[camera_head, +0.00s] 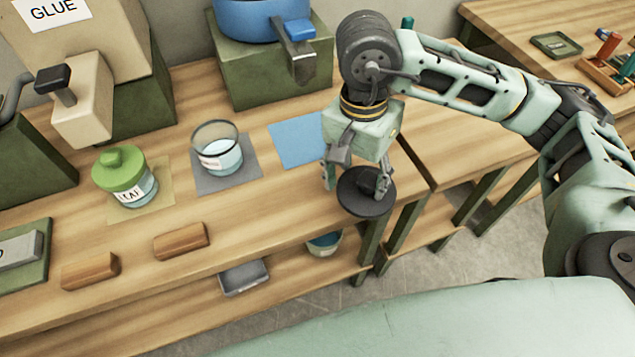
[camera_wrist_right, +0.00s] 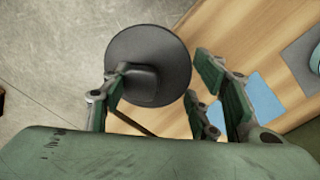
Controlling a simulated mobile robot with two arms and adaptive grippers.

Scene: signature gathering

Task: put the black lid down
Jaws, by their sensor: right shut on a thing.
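The black lid (camera_head: 366,197) is a round dark disc, held roughly level near the right front corner of the workbench in the head view. My right gripper (camera_head: 355,178) points down and is shut on the lid, with its fingers around the knob area. In the right wrist view the lid (camera_wrist_right: 150,45) shows its disc and knob (camera_wrist_right: 141,82) by the fingers (camera_wrist_right: 160,78), with floor and bench edge behind. The exact finger contact is partly hidden. My left gripper is not in view.
On the workbench (camera_head: 300,185) are a blue mat (camera_head: 297,142), an open glass jar (camera_head: 217,150) on a grey mat (camera_head: 222,182), and a green-lidded jar (camera_head: 122,178). Two wooden blocks (camera_head: 181,241) lie near the front edge. A blue pot (camera_head: 247,20) stands behind on a green block.

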